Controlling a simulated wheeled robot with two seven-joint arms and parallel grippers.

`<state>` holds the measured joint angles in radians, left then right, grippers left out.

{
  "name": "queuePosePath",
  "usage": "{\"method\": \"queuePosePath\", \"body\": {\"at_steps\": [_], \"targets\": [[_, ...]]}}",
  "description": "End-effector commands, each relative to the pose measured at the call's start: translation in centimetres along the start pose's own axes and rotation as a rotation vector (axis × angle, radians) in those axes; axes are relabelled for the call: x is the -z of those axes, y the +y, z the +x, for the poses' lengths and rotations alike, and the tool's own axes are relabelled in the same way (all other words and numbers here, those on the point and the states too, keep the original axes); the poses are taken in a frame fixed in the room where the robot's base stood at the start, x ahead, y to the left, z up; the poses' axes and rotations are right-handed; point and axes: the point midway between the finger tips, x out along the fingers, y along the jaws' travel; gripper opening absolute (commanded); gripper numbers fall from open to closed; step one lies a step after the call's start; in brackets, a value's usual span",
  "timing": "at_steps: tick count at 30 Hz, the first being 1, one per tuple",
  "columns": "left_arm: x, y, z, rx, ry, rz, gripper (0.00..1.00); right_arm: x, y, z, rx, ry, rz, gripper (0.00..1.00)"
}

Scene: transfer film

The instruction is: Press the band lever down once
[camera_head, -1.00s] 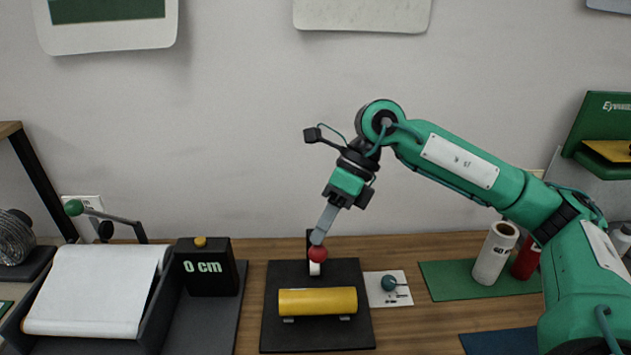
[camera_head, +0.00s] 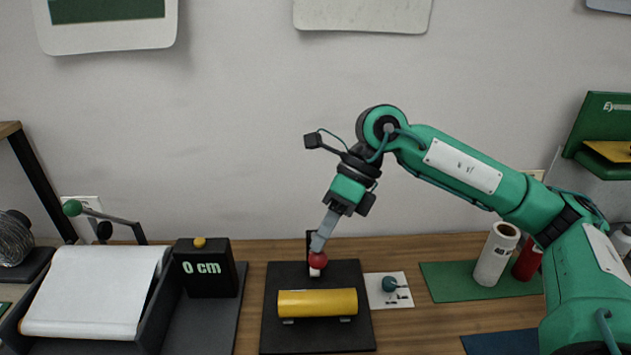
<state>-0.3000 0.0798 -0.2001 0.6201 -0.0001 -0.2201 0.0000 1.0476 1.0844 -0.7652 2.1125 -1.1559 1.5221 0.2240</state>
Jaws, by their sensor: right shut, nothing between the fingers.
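The band lever has a red ball knob (camera_head: 317,260) on a short white stem, behind a yellow cylinder (camera_head: 318,303) on a black base plate (camera_head: 277,336). My right gripper (camera_head: 317,246) is shut and points down onto the knob. Its fingertips appear to touch the top of the knob, with nothing between them. The rest of the lever is hidden behind the knob and cylinder. My left gripper is not in view.
A white card (camera_head: 402,300) with a dark green knob lies right of the plate. Left stands a black box (camera_head: 207,268) reading "0 cm", beside a white sheet roll (camera_head: 92,290) and a green-knobbed crank (camera_head: 72,208). White (camera_head: 496,254) and red rolls stand right on a green mat (camera_head: 450,282).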

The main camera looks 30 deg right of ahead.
Motion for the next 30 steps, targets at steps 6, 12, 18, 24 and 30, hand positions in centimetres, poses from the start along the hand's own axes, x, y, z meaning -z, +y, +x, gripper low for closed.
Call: {"method": "queuePosePath", "body": {"at_steps": [6,12,18,24,30], "targets": [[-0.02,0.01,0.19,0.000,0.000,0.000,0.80,0.17,0.14,0.24,0.000,0.000,-0.001,0.00],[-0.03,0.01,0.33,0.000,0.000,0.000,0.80,0.30,0.26,0.41,0.000,0.000,-0.001,0.00],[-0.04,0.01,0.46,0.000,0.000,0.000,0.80,0.42,0.37,0.57,0.000,0.000,-0.001,0.00],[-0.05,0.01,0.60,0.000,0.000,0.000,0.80,0.53,0.49,0.73,0.000,0.000,-0.001,0.00],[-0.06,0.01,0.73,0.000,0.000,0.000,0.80,0.65,0.61,0.90,0.000,0.000,0.000,0.00]]}}
